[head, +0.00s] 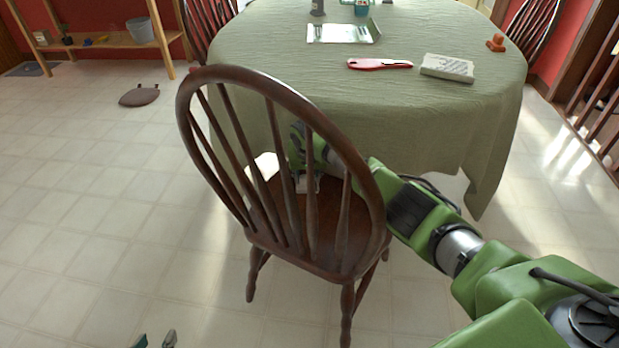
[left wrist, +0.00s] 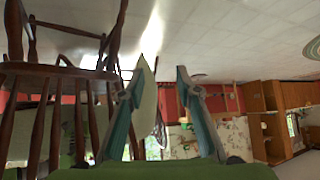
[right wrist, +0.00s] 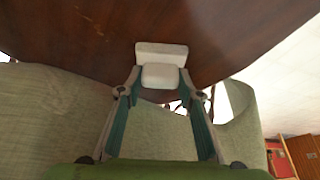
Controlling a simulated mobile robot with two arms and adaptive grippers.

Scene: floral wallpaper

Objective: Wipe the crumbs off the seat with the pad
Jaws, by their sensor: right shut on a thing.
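The brown wooden chair's seat (head: 325,255) shows between the spindles of its back, and fills the top of the right wrist view (right wrist: 240,30). The white pad (right wrist: 162,50) is between my right gripper's fingertips (right wrist: 160,78), against or very close to the seat; I cannot tell if it touches. In the head view my right gripper (head: 306,178) is over the far part of the seat, partly hidden by spindles. I can make out no crumbs. My left gripper (head: 155,341) is open and empty at the bottom edge, and its parted fingers show in the left wrist view (left wrist: 163,68).
The chair back (head: 270,85) stands between the head camera and the seat. A table with a green cloth (head: 420,120) is just beyond, holding a red-handled item (head: 380,64), a pale block (head: 447,68) and a tray (head: 340,33). A brown cushion (head: 139,95) lies on the open floor at left.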

